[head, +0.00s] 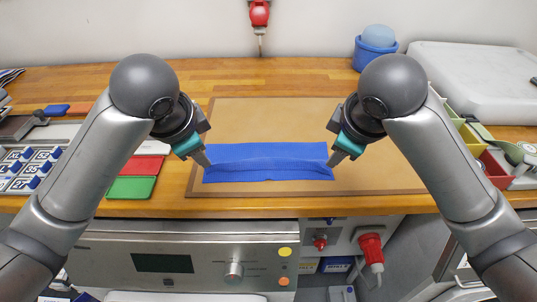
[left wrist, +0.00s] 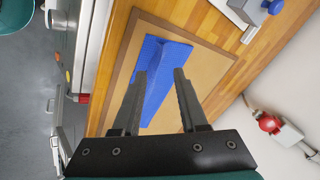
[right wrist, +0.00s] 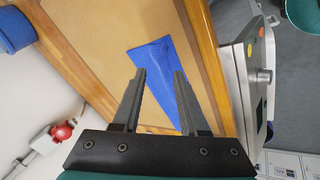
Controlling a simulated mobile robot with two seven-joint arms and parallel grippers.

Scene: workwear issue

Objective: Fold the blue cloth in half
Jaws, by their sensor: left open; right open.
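The blue cloth (head: 268,163) lies on the brown mat (head: 290,115) as a long narrow strip, with a raised ridge or layer edge running along its length. My left gripper (head: 206,164) is open at the cloth's left end, and my right gripper (head: 333,163) is open at its right end. In the left wrist view the cloth (left wrist: 160,80) shows between and beyond the open fingers (left wrist: 160,76). In the right wrist view the cloth (right wrist: 153,58) also shows between the open fingers (right wrist: 160,74). Whether the fingertips touch the cloth I cannot tell.
The mat lies on a wooden worktop (head: 240,75). Red (head: 143,166) and green (head: 131,188) flat pieces lie to the left. A blue tub (head: 375,55), a white case (head: 470,75) and coloured bins (head: 470,138) stand to the right. The mat behind the cloth is clear.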

